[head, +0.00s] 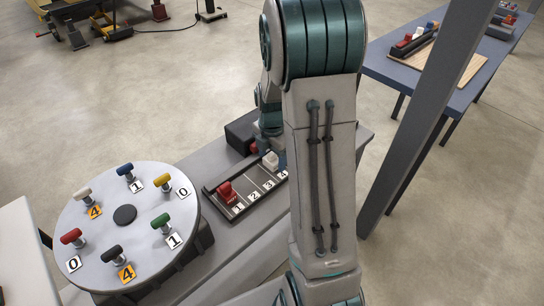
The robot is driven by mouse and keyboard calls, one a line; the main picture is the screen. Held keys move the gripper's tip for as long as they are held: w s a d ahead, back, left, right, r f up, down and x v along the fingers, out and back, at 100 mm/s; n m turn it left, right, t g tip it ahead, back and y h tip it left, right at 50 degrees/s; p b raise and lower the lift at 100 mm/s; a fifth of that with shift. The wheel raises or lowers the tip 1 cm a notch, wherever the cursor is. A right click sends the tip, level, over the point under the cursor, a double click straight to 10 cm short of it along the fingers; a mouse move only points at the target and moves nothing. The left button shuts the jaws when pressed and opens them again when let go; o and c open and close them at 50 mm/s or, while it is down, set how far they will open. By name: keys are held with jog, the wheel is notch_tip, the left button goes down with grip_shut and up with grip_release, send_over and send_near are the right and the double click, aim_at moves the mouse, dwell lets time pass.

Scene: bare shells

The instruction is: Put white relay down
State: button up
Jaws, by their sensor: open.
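The white relay (270,160) stands at the far end of a dark numbered rack (244,211), near the label 4. A red relay (228,190) sits in the same rack by the label 1. My gripper (271,149) is just above the white relay, small and partly hidden by my own arm. Its jaws are open. Whether the fingers still touch the white relay is too small to tell. A bit of blue shows just right of the white relay, mostly hidden behind my arm.
A round grey turntable (125,211) with several coloured knobs and number tags stands left of the rack. A black box (240,131) stands behind the rack. A grey post (425,115) rises at right, before a blue table (462,97) with another rack.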

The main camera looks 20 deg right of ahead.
aim_at(271, 154)
notch_tip(271, 154, up, 11)
jog(key=s+a+r+m+t, duration=0.1)
jog(key=s+a+r+m, duration=0.1)
jog(key=s+a+m, duration=0.3)
jog(key=s+a+r+m+t, duration=0.1)
jog(key=s+a+m, duration=0.4)
jog(key=s+m, duration=0.7)
jog(key=r+m, duration=0.1)
jog(key=m, duration=0.3)
jog(key=shift+a+m+t, duration=0.3)
jog(key=shift+m+t, duration=0.1)
jog(key=shift+r+p, duration=0.35)
jog(key=shift+p, duration=0.05)
